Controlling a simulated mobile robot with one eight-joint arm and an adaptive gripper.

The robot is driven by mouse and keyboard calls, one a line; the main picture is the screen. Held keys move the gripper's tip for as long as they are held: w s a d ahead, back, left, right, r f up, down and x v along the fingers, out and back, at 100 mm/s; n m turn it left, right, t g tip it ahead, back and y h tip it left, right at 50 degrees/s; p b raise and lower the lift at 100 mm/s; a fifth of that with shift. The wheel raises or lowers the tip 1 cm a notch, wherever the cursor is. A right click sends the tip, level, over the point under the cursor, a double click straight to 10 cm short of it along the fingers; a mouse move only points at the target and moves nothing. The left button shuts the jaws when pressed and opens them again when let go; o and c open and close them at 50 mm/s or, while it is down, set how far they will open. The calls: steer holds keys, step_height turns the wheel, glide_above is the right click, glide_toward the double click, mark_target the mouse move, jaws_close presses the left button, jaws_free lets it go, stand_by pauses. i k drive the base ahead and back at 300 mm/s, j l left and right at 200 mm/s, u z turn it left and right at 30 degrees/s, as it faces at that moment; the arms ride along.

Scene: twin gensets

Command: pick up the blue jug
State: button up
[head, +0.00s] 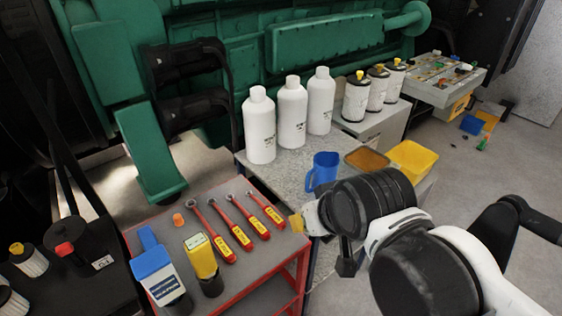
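The blue jug (322,171) stands upright on the grey speckled bench (264,170), near its front edge. Its handle faces left, and my arm's dark joint hides part of the area just to its right and below. My gripper (346,262) is at the end of the arm, in front of the bench and below the jug in the picture. It is apart from the jug as far as I can see. Its fingers are mostly hidden by my own arm, so I cannot tell whether they are open or shut.
Three white bottles (291,112) stand behind the jug. An orange-brown tray (367,159) and a yellow bin (411,160) are to its right. A red cart (272,262) with several red-handled tools and two handheld meters stands at front left. A green engine fills the back.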

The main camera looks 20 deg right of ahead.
mark_target(325, 164)
steer(key=z, duration=0.55)
steer(key=k+j+u, duration=0.25)
steer(key=k, duration=0.2)
steer(key=k+j+u, duration=0.3)
steer(key=k, duration=0.15)
